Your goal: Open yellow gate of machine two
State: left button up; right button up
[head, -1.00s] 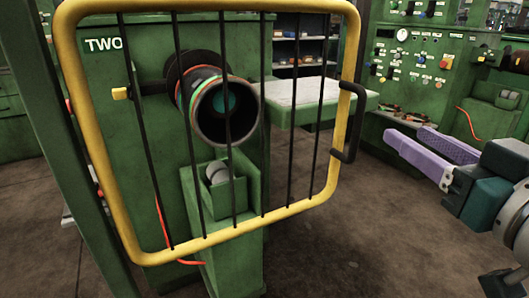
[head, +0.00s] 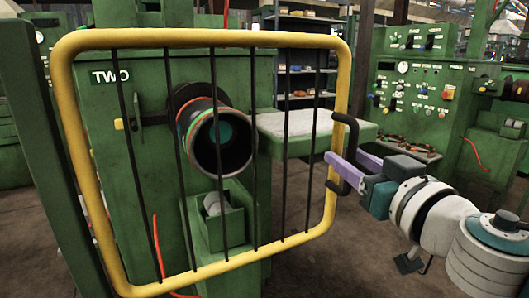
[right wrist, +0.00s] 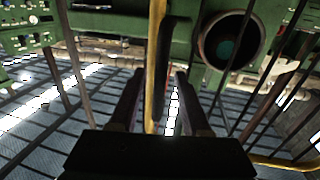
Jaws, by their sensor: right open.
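The yellow gate (head: 200,38) is a rounded yellow frame with thin black upright bars. It stands across the front of the green machine marked TWO (head: 111,76). A black handle (head: 353,133) juts from the gate's right side. My right gripper (head: 346,161), with purple fingers, is open at the handle's lower half. In the right wrist view, the black handle (right wrist: 172,50) runs between the parted fingers of the gripper (right wrist: 160,78), with the yellow frame bar behind it. I cannot tell whether a finger touches the handle. My left gripper is not in view.
Behind the bars are a dark round pipe mouth (head: 222,145) and a green box (head: 213,218) on the machine. A green table with a pale top (head: 295,124) stands behind the gate. A control panel (head: 418,88) is at the right.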

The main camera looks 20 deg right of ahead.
jog(key=shift+w, duration=0.1)
jog(key=shift+c, duration=0.4)
grip_shut()
dwell(1.0)
